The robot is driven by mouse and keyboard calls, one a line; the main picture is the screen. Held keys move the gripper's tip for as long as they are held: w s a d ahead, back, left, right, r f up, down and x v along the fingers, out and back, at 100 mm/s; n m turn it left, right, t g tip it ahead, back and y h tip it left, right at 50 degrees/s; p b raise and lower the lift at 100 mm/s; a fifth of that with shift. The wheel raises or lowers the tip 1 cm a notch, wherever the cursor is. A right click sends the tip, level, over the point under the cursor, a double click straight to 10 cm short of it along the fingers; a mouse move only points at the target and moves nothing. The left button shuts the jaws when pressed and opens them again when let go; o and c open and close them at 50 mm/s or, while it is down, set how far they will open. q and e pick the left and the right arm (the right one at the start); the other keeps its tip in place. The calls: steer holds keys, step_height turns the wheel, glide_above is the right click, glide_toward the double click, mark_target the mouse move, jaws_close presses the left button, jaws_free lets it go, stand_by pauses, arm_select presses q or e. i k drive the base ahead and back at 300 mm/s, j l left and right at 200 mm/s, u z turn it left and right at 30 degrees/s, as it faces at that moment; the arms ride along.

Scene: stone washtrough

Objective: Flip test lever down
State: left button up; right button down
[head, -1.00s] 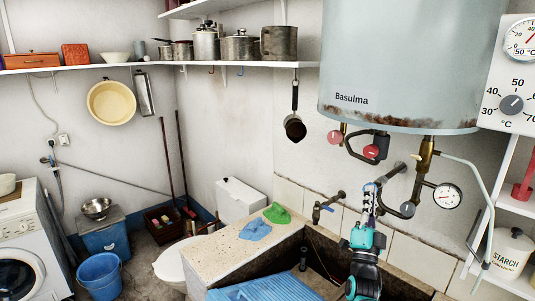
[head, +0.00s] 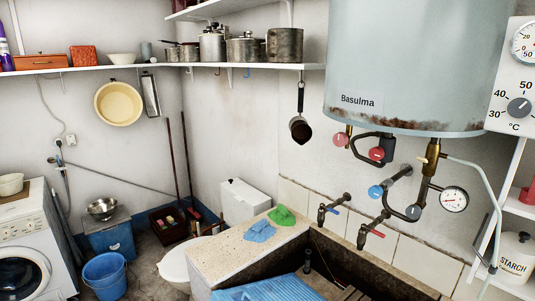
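The grey-white Basulma boiler (head: 410,65) hangs on the wall at upper right, with rust along its lower rim. Under it, a brass valve (head: 432,160) sits on the right-hand pipe. A small pale lever-like part (head: 422,159) sticks out to the valve's left; it may be the test lever, but it is too small to tell its position for sure. A round pressure gauge (head: 454,199) is beside the pipe, lower right. Neither of my grippers shows in the head view.
Red knobs (head: 377,154) and a blue knob (head: 375,191) sit left of the valve. Two taps (head: 370,231) jut over the stone trough (head: 340,255). A thermostat panel (head: 515,85) and a shelf with a starch jar (head: 515,258) stand at right.

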mark_target(425, 162)
steer(key=z, duration=1.3)
